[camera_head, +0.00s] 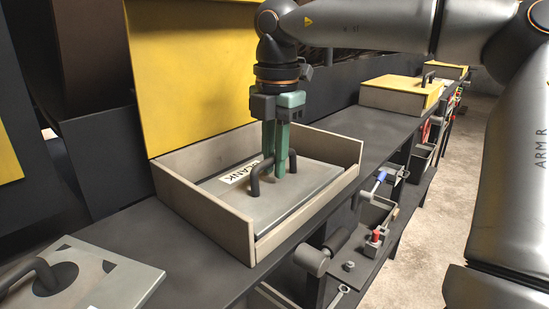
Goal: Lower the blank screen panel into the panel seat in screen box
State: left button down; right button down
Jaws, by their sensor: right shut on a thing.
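The blank screen panel (290,202) is a pale grey plate with a white label reading "BLANK" and a dark bar handle (260,175). It lies within the walls of the screen box (212,212), an open beige box with a raised yellow lid (193,70). My right gripper (275,172) points straight down with green fingers, shut on the handle. The panel looks roughly level; I cannot tell whether it touches the box floor. The panel seat is hidden beneath the panel. My left gripper is not in view.
Another grey panel (105,282) with a dark handle and cut-outs lies on the dark bench at the lower left. A closed yellow-lidded box (402,92) stands farther along the bench. Tool trays (365,222) hang along the bench's front. Concrete floor is clear at right.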

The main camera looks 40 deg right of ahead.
dwell(0.3)
jog(key=c, duration=0.8)
grip_release()
jog(key=shift+o, duration=0.2)
notch_tip(320, 180, up, 12)
jog(key=p, duration=0.1)
jog(key=shift+s+r+p, duration=0.25)
jog(key=shift+s+p, duration=0.05)
jog(key=shift+p, duration=0.05)
